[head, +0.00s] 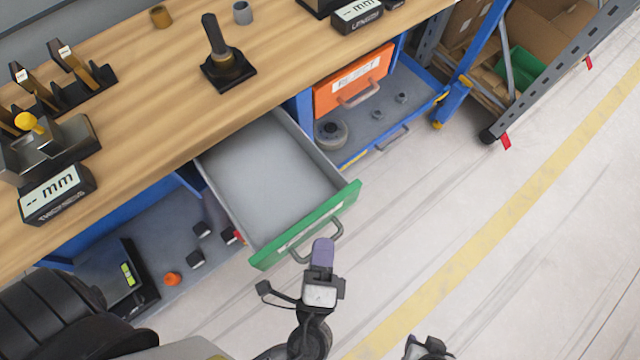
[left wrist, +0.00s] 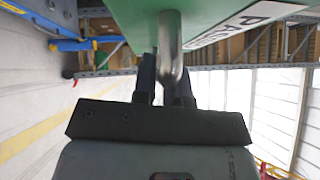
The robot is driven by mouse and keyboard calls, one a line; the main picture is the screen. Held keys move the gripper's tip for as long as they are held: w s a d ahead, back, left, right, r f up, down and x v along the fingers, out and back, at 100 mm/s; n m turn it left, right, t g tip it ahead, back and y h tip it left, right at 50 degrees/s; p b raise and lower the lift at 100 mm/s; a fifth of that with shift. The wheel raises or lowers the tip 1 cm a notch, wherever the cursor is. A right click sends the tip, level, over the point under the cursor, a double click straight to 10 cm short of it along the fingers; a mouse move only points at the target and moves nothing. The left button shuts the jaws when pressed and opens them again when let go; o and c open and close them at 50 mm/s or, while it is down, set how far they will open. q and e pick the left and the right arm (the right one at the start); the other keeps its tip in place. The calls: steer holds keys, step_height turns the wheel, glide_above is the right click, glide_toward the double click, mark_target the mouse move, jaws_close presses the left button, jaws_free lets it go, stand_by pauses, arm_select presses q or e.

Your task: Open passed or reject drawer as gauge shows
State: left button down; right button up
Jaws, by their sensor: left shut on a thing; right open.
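The green-fronted drawer (head: 335,205) is pulled well out from under the wooden bench and is empty. Its label, partly seen in the left wrist view (left wrist: 240,25), begins "PASS". My left gripper (head: 320,258) is shut on the drawer's metal handle (left wrist: 170,45). The orange drawer (head: 350,85), with a white label too small to read, is closed. The thickness gauge (head: 57,193) at the left reads "-- mm". The length gauge (head: 358,12) at the top also reads "-- mm". My right gripper (head: 428,348) is open at the bottom edge, mostly cut off.
A black stand (head: 228,70) with an upright dark handle, a brown cylinder (head: 160,16) and a grey cylinder (head: 242,12) stand on the bench (head: 140,110). Lower shelves hold small parts. A rack with boxes (head: 520,50) stands at the upper right. The floor at right is clear.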

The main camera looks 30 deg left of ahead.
arm_select(q)
steer(key=c, duration=1.2)
jaws_free()
steer(key=shift+o, duration=0.2)
steer(key=shift+s, duration=0.1)
steer(key=p+v, duration=0.2)
steer(key=v, duration=1.1)
steer(key=shift+s+d+p, duration=0.2)
steer(key=shift+s+p, duration=0.05)
steer(key=shift+p, duration=0.15)
